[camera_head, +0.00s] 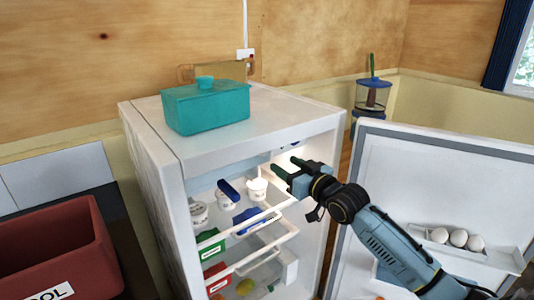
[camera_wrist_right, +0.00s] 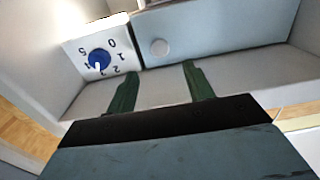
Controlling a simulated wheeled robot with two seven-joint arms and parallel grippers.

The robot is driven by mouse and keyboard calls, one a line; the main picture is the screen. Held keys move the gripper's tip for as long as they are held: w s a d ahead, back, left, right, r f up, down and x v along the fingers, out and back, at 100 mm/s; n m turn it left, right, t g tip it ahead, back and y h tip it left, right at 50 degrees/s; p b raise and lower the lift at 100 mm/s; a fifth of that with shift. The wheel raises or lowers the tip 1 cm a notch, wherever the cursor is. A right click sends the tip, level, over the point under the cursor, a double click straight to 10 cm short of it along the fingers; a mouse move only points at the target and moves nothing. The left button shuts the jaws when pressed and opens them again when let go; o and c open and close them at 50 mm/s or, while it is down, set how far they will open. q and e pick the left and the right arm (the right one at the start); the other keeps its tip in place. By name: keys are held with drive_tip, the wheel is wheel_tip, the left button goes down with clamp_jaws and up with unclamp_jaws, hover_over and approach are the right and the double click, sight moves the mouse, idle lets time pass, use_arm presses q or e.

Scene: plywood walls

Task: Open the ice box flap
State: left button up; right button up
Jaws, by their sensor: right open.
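The flap looks shut. In the head view it shows as a pale strip (camera_head: 228,172) under the fridge top. My right gripper (camera_head: 289,167) reaches into the upper part of the open fridge. I cannot tell contact. My left gripper is not in view.
A white panel with a blue dial (camera_wrist_right: 98,61) sits beside the flap. Shelves (camera_head: 262,222) with tubs and packs lie below my gripper. The open fridge door (camera_head: 420,160) holds eggs (camera_head: 458,238). A teal box (camera_head: 206,106) stands on the fridge; a red bin (camera_head: 55,250) is left.

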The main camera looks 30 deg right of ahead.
drive_tip(key=w, duration=0.9)
drive_tip(key=shift+w+a, duration=0.2)
drive_tip(key=shift+a, duration=0.2)
clamp_jaws()
